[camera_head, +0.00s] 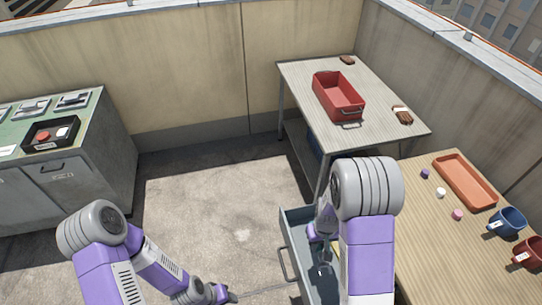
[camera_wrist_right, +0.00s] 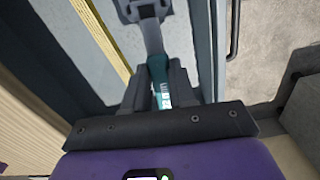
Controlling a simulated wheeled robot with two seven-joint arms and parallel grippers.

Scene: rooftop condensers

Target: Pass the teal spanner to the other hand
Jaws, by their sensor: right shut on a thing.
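The teal spanner (camera_wrist_right: 159,77) is between the fingers of my right gripper (camera_wrist_right: 160,92) in the right wrist view. Its grey metal head points away from the gripper, over the inside of an open drawer. In the head view my right gripper (camera_head: 324,262) points down at the open grey drawer (camera_head: 296,238), and my own arm partly hides it. I cannot tell whether the spanner still touches the drawer. My left gripper (camera_head: 229,296) is low in the head view, left of the drawer and apart from the spanner. Its finger gap is too small to read.
A yellow strip (camera_wrist_right: 100,38) lies in the drawer beside the spanner. The drawer handle (camera_head: 284,265) sticks out to the left. A table with a red crate (camera_head: 338,97) stands behind, and a wooden table with an orange tray (camera_head: 464,181) at right. Open floor lies left.

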